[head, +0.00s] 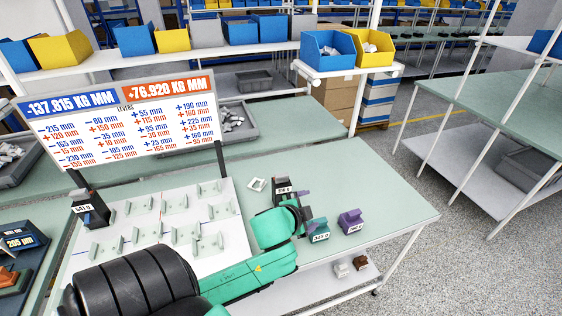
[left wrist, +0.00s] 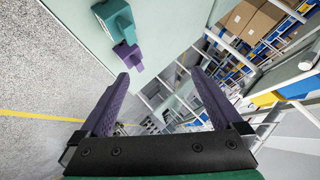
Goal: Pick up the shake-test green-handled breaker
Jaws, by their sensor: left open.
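A green block-shaped breaker (head: 318,230) with a white label stands on the pale green table, near its front edge. A purple one (head: 351,221) stands just right of it. In the left wrist view the green piece (left wrist: 115,18) and the purple piece (left wrist: 126,54) lie at the upper left, beyond my fingers. My left gripper (head: 305,209) is over the table, just left of the green breaker. Its purple fingers (left wrist: 161,76) are spread with nothing between them. I cannot read which breaker is the shake-test one. My right gripper is not in view.
A white board (head: 228,243) with several pale pieces lies left of my gripper, below an upright number sign (head: 120,115). A dark labelled block (head: 90,207) stands at its left. The table (head: 390,205) is clear right of the purple breaker. Bins line the back shelf.

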